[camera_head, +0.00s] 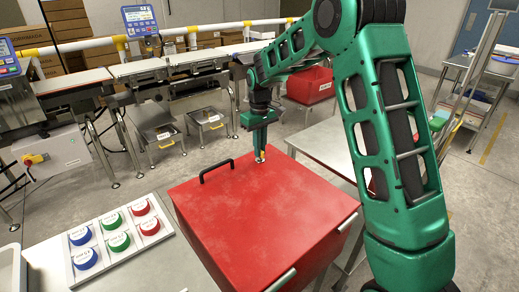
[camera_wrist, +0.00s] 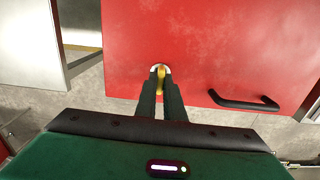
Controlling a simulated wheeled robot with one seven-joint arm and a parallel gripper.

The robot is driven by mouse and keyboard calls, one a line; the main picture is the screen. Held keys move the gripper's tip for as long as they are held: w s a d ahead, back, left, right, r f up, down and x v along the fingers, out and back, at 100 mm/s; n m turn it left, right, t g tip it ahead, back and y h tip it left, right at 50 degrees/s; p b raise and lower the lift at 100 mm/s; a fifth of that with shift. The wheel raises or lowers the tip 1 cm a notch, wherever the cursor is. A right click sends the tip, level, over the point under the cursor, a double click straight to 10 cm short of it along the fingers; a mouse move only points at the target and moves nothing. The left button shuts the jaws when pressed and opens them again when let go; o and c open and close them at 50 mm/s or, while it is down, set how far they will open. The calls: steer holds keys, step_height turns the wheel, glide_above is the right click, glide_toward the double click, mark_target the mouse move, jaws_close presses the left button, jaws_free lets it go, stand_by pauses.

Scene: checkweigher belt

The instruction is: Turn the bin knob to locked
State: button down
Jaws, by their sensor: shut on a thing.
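The red bin (camera_head: 262,215) has a closed lid with a black handle (camera_head: 214,169). The bin knob (camera_wrist: 161,75) is a yellow grip on a pale round base, at the lid's edge near the handle. My gripper (camera_head: 260,150) reaches down to the knob from above. In the wrist view, my gripper's two dark fingers (camera_wrist: 161,88) are shut on the knob's yellow grip, one on each side. The fingers hide part of the knob, and I see no lock marking.
A white tray (camera_head: 106,270) with blue, green and red round pieces lies on the metal table left of the bin. A conveyor (camera_head: 183,62) runs behind, with low trays beneath. Another red bin (camera_head: 310,84) stands farther back. A metal table (camera_head: 330,141) is at the right.

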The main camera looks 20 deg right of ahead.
steer(key=shift+w+r, duration=0.1)
steer(key=shift+w, duration=0.1)
steer(key=c, duration=2)
jaws_free()
steer(key=shift+o, duration=0.7)
steer(key=shift+s, duration=0.1)
step_height(320, 180, up, 11)
steer(key=shift+f, duration=0.2)
steer(key=shift+d, duration=0.1)
